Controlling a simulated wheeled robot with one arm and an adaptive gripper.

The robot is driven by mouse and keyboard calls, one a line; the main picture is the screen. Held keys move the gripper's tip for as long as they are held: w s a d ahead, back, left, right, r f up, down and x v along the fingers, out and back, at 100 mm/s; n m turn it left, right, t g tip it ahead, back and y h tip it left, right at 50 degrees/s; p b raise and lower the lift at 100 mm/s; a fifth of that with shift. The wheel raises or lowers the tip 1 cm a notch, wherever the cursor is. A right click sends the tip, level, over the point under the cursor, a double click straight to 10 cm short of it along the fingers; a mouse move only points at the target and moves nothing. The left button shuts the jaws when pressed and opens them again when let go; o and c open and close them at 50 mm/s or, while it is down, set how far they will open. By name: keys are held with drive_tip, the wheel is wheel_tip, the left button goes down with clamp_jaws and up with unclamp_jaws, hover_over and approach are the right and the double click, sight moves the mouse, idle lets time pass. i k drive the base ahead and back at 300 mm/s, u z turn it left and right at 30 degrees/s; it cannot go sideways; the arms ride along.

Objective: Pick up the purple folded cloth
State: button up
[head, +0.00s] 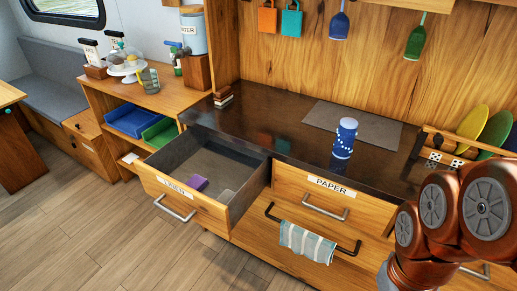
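The purple folded cloth (197,184) lies inside the open drawer (166,171), near its front wall. It looks like a small purple block seen from above. A small greyish item (226,196) lies to its right in the same drawer. My arm shows at the lower right, well to the right of the drawer. My gripper is out of the frame, so its state is hidden.
A blue patterned cylinder (345,139) stands on the dark countertop near a grey mat (368,127). The floor (90,215) left of the open drawer is clear.

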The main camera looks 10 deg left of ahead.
sight(197, 183)
drive_tip(key=u, duration=0.8)
drive_tip(key=k, duration=0.25)
drive_tip(key=u, duration=0.45)
drive_tip(key=i, duration=0.4)
drive_tip(key=k, duration=0.5)
drive_tip(key=z, duration=1.5)
drive_tip(key=i, duration=1.15)
drive_tip(key=u, duration=2.85)
